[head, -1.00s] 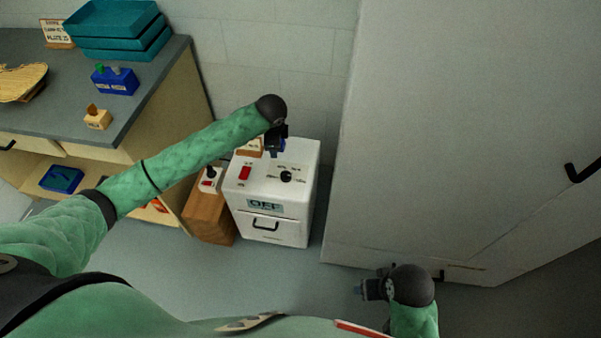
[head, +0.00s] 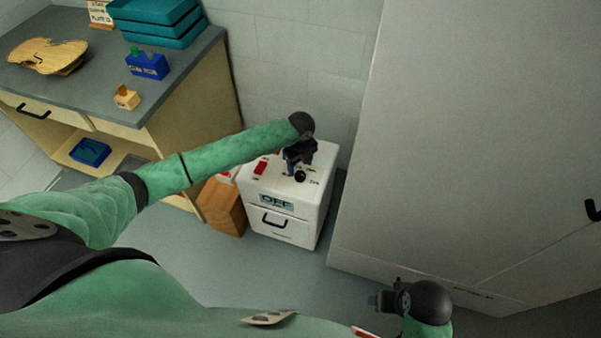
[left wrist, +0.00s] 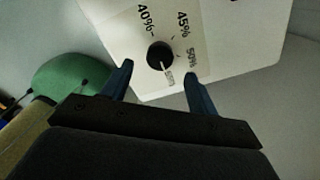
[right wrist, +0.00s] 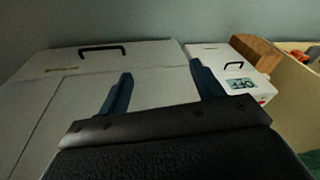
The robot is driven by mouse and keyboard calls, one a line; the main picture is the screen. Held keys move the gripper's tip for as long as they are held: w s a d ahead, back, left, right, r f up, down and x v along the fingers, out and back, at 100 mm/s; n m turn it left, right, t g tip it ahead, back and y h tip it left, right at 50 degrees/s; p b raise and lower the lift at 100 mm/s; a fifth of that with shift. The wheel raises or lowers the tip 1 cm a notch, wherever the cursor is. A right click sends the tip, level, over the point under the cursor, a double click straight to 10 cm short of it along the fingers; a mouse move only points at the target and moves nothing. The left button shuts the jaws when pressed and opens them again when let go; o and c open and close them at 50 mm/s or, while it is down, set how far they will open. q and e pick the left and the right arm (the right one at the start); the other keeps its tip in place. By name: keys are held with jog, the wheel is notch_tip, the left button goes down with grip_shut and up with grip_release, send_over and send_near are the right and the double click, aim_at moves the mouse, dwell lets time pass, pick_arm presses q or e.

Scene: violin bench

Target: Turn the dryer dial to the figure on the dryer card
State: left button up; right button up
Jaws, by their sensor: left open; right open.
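The white dryer (head: 290,232) stands on the floor by the wall, its display (head: 276,201) reading OFF. Its black dial (head: 300,177) is on top; in the left wrist view the dial (left wrist: 159,54) has a pale pointer mark towards the lower, small, unreadable label. Labels 40%, 45% and 50% are around it. My left gripper (head: 292,171) is open just above the dial; in the left wrist view its fingers (left wrist: 158,69) are apart on either side of it, contact unclear. The dryer card is not visible, likely behind my left arm. My right gripper (head: 373,300) is open and empty.
A red switch (head: 261,167) is beside the dial. A brown wooden box (head: 222,206) stands left of the dryer and a tall pale cabinet (head: 450,150) right of it. The workbench (head: 85,82) holds a violin plate (head: 45,56), teal trays (head: 165,30) and a sign (head: 101,13).

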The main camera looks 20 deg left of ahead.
aim_at(300, 175)
pick_arm(q)
jog(key=shift+f+p, duration=0.3)
jog(key=shift+f, duration=2.4)
jog(key=c, duration=1)
